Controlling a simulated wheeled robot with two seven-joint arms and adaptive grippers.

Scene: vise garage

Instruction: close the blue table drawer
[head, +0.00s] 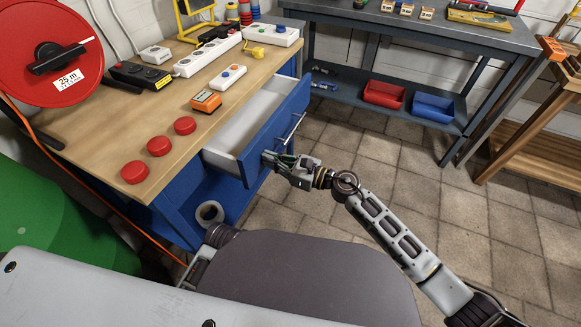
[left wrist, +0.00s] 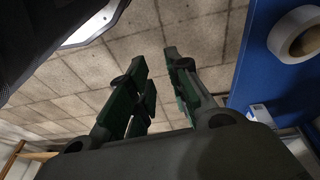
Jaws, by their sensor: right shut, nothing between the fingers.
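The blue table drawer (head: 262,133) is pulled out from under the wooden-topped workbench, with its pale inside showing. Its front panel is blue with a metal bar handle (head: 293,127). My right gripper (head: 270,158) is shut and empty at the near end of the drawer front, below and left of the handle. It looks close against the panel; I cannot tell whether it touches. My left gripper (left wrist: 155,60) shows in the left wrist view with its two dark green fingers apart and nothing between them, above the floor tiles.
The wooden benchtop (head: 130,95) carries red round pieces, power strips and an orange device. A tape roll (head: 210,212) lies below the drawer on the bench's lower part. A grey workbench (head: 430,40) stands behind. Tiled floor right of the drawer is free.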

